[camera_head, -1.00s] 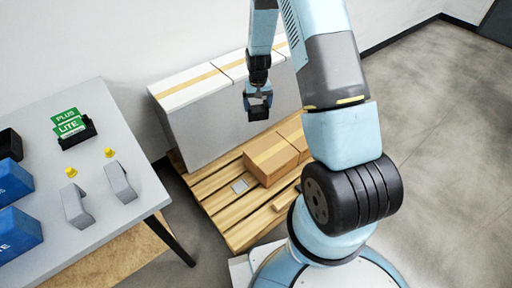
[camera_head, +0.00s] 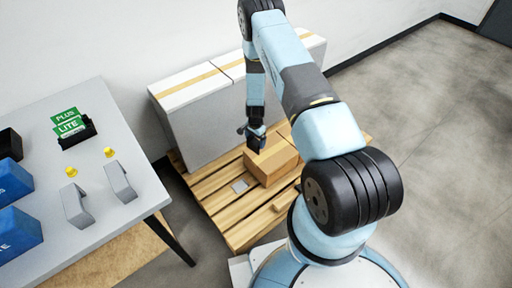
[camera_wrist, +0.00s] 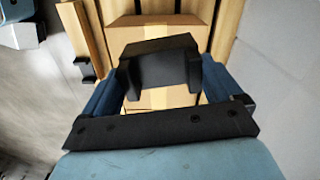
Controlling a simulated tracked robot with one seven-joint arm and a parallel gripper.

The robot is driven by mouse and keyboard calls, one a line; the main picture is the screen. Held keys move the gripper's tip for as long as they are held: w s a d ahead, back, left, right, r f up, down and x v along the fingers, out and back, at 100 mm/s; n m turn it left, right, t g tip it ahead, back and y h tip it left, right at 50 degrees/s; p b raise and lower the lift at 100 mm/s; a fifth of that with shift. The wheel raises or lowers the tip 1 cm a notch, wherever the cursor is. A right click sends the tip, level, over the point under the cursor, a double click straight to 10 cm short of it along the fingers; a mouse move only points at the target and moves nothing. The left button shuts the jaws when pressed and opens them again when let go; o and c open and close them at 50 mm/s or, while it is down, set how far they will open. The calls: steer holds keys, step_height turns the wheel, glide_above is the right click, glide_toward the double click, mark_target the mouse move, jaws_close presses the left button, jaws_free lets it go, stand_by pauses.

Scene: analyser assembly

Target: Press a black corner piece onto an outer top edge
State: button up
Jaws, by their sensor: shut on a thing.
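My gripper (camera_head: 255,139) is shut on a black corner piece (camera_wrist: 160,66), which sits between the two blue fingers in the wrist view. In the head view the gripper points down at the back left end of a brown cardboard box (camera_head: 272,164) on the wooden pallet. In the wrist view the box (camera_wrist: 160,98) lies behind and below the piece. I cannot tell whether the piece touches the box. The piece is too small and dark to make out well in the head view.
Tall grey boxes with white, taped tops (camera_head: 190,83) stand behind the pallet (camera_head: 215,195) against the wall. A grey table (camera_head: 135,205) at the left holds blue bins, grey brackets and yellow knobs. Open floor lies right.

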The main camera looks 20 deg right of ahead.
mark_target(256, 144)
steer(key=f, duration=0.1)
steer(key=f+m, duration=0.1)
steer(key=f, duration=0.1)
steer(key=f+m, duration=0.1)
steer(key=f, duration=0.1)
steer(key=shift+s+d, duration=0.1)
steer(key=shift+s, duration=0.3)
steer(key=shift+f, duration=2.5)
steer(key=shift+f, duration=2.3)
stand_by(0.3)
steer(key=o, duration=0.7)
step_height(256, 144, up, 7)
stand_by(0.7)
